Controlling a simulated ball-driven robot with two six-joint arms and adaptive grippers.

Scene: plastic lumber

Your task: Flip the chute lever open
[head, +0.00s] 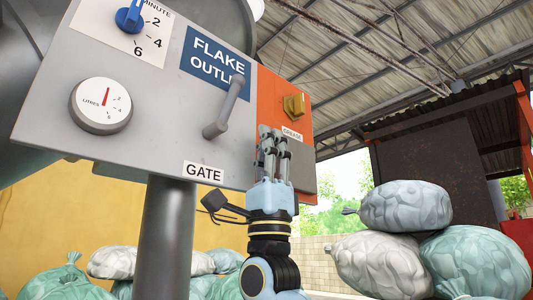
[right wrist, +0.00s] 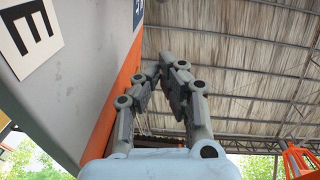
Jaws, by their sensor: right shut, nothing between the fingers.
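The grey lever (head: 228,105) is on the panel (head: 150,100) in the head view, above the GATE label (head: 203,172). Its bar slants from a lower-left base up to the right, partly over the blue FLAKE OUTLET sign (head: 215,65). My right gripper (head: 270,132) points upward to the right of the lever and below its top end, in front of the panel's orange part. It looks apart from the lever. Its fingers are closed together and empty, as the right wrist view (right wrist: 172,66) also shows. The lever does not show in the right wrist view. My left gripper is out of view.
A grey post (head: 165,235) stands below. Stuffed bags (head: 405,205) are piled at the right. Space right of my gripper looks clear.

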